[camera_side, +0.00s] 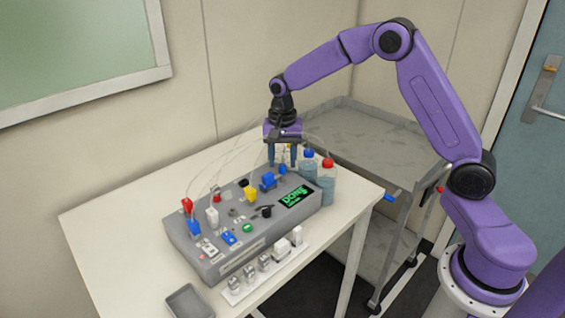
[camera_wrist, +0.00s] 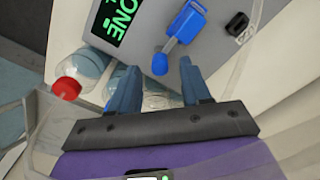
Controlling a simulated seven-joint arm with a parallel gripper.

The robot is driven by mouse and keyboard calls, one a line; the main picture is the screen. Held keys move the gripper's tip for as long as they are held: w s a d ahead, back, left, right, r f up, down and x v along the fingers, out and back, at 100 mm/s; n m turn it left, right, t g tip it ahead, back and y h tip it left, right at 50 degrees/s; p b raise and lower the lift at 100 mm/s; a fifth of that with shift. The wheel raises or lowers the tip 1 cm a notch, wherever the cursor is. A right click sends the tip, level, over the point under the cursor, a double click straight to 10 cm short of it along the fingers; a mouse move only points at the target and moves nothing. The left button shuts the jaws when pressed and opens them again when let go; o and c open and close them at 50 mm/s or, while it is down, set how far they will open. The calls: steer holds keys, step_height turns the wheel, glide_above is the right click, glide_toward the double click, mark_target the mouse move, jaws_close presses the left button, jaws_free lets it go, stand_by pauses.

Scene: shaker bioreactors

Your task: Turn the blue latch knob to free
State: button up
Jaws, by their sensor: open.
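A blue latch (camera_side: 268,179) sits on top of the grey bioreactor console (camera_side: 185,247), near its far right end. In the wrist view the latch (camera_wrist: 187,24) has a blocky blue body and an arm ending in a round blue knob (camera_wrist: 160,64). My gripper (camera_side: 282,163) is open and points down over that end of the console. In the wrist view the knob lies between the fingertips of my gripper (camera_wrist: 159,72), at their far end. I cannot tell how high the fingertips are above it. Nothing is held.
Bottles with a red cap (camera_side: 328,163) and a blue cap (camera_side: 309,153) stand close beside my gripper. A green display (camera_side: 296,196) reads "DONE". Yellow, white, red and other blue fittings crowd the console, with thin tubes arching above. Small vials (camera_side: 265,262) stand in front.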

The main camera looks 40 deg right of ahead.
steer(key=shift+f, duration=0.9)
jaws_close()
